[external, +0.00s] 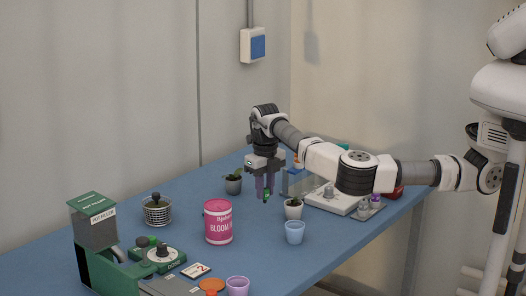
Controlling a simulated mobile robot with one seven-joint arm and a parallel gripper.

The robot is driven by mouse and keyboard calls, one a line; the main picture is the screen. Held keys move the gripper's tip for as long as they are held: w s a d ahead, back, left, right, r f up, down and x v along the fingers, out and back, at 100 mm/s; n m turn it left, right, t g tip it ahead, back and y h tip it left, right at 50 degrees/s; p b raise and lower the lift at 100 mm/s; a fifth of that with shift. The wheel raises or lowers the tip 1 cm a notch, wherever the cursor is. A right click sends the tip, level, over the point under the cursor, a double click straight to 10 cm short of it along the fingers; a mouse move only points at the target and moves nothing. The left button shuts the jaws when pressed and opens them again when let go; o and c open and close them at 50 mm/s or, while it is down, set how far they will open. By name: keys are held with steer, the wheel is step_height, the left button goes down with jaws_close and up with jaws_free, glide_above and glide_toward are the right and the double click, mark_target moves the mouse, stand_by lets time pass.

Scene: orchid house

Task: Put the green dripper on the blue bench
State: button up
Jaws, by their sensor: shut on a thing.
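My gripper (264,198) points down over the middle of the blue bench (330,246), its fingers shut on a small green thing, which looks like the green dripper (266,194). Only a little of the dripper shows between the fingers; the rest is hidden. I cannot tell from this view whether its lower end touches the bench top or hangs just above it.
A pink tin (218,222) stands left of my gripper. A grey pot with a plant (233,184) is behind it, and a white pot (293,209) and light blue cup (295,232) are to the right. A green machine (100,250) fills the near left. The bench's front right is clear.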

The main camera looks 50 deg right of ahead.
mark_target(265, 201)
steer(key=shift+f+p, duration=0.4)
steer(key=shift+f, duration=1.65)
steer(key=shift+f, duration=0.1)
steer(key=shift+f, duration=0.15)
steer(key=o, duration=1)
steer(key=shift+c, duration=0.2)
step_height(265, 201, up, 13)
steer(key=shift+f+b, duration=0.2)
steer(key=shift+b, duration=0.9)
